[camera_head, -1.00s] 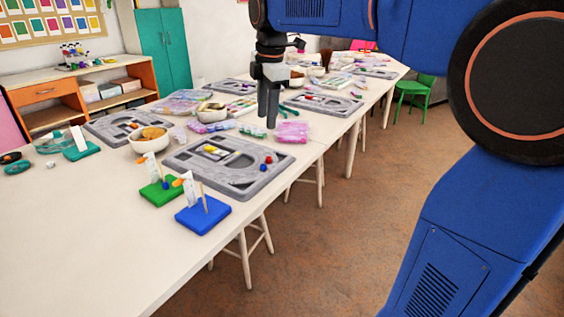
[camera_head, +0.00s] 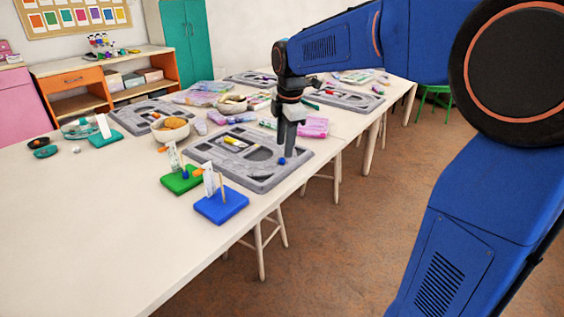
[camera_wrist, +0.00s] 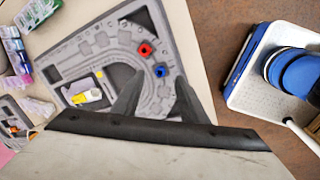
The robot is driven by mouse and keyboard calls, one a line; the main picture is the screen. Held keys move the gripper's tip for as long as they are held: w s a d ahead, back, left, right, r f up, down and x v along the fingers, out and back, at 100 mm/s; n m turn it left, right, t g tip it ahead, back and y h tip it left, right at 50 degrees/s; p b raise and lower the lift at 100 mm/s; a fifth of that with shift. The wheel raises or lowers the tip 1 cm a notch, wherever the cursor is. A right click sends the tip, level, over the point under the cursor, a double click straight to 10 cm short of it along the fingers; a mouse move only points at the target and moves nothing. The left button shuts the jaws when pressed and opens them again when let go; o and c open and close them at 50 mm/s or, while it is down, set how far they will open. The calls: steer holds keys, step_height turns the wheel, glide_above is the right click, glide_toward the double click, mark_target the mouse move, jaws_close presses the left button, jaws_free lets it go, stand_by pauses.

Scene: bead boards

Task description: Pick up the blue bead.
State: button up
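The blue bead (camera_head: 281,161) rests on the grey bead board (camera_head: 262,181), near its right end. It also shows in the wrist view (camera_wrist: 160,71), just past and between my fingertips. My gripper (camera_head: 286,153) points down over the board, close to the bead; its fingers (camera_wrist: 158,82) are apart with nothing between them. I cannot tell the exact height gap. A red bead (camera_wrist: 145,49) lies on the board beside the blue one; in the head view it is hidden. Another small blue bead (camera_head: 186,174) shows at the green stand (camera_head: 176,186).
A blue stand (camera_head: 228,209) with a thin peg is at the table's near edge. A bowl (camera_head: 171,133) sits left of the board. A yellow and white piece (camera_wrist: 88,96) lies in the board. The table's near left (camera_head: 80,220) is clear.

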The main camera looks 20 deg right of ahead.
mark_target(282, 164)
steer(key=shift+w+a+f, duration=0.1)
steer(key=shift+w+f, duration=0.1)
steer(key=shift+f, duration=1)
steer(key=shift+w+a+f, duration=0.1)
steer(key=shift+w+f, duration=0.05)
steer(key=shift+f, duration=1.05)
